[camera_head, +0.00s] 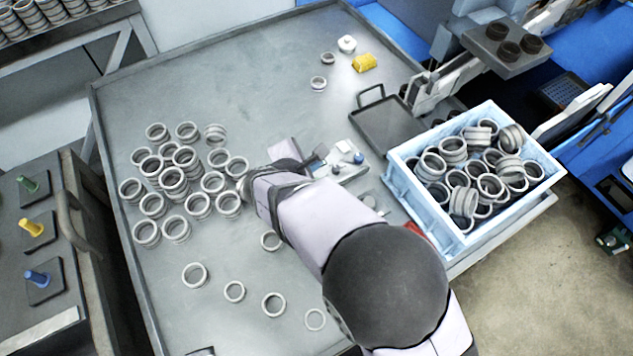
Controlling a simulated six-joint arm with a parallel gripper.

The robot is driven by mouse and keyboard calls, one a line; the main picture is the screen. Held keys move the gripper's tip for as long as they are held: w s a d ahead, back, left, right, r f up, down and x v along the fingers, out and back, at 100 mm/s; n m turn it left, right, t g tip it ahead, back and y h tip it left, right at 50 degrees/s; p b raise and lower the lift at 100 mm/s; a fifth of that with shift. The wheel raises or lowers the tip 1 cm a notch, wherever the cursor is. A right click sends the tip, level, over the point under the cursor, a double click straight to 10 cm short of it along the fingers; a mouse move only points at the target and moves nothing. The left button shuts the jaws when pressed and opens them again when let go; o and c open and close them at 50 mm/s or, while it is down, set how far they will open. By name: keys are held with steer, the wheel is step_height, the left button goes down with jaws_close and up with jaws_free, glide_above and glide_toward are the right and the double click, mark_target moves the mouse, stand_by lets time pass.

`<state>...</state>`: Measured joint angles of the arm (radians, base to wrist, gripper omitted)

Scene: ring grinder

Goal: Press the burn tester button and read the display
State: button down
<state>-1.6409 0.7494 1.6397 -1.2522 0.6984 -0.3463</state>
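A small grey-white device (337,172) with a blue knob-like part (358,158) lies on the metal table right of my wrist. It may be the burn tester, but I cannot tell which part is the button. No readable display shows. My gripper (319,156) is low over the table at the device's left side. It is small and dark here, and I cannot tell whether its fingers are open or shut or whether they touch the device. My arm hides part of the table around the device.
Many metal rings (173,181) stand on the table's left, some stacked, with loose ones in front. A blue crate (398,178) full of rings is at right, with a dark tray (386,127) beside it. A yellow object (364,62) lies at the back. The table's back left is clear.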

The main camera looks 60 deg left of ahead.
steer(key=shift+f+b, duration=1.9)
steer(key=shift+f, duration=0.75)
steer(key=shift+f, duration=0.1)
steer(key=shift+f+b, duration=0.35)
steer(key=shift+b, duration=0.1)
steer(key=shift+f+b, duration=0.5)
steer(key=shift+b, duration=0.05)
stand_by(0.7)
steer(key=shift+r, duration=0.1)
steer(key=shift+r+p, duration=0.65)
steer(key=shift+r, duration=0.2)
steer(key=shift+r+p, duration=1.85)
steer(key=shift+r, duration=0.65)
